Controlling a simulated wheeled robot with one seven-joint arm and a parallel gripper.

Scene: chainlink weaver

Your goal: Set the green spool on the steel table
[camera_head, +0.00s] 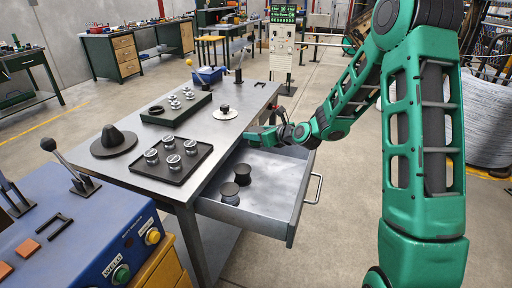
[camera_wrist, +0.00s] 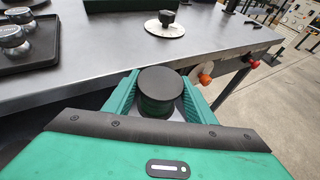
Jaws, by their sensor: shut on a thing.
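My gripper (camera_wrist: 159,82) is shut on a round spool (camera_wrist: 160,90) with a dark flat top and a dark green side, upright between the two green fingers. In the head view my gripper (camera_head: 257,136) is at the right edge of the steel table (camera_head: 226,138), above the back of an open drawer. The spool cannot be made out there. In the wrist view the bare steel tabletop (camera_wrist: 110,50) lies just beyond the fingers. I cannot tell the spool's exact height over the table edge.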

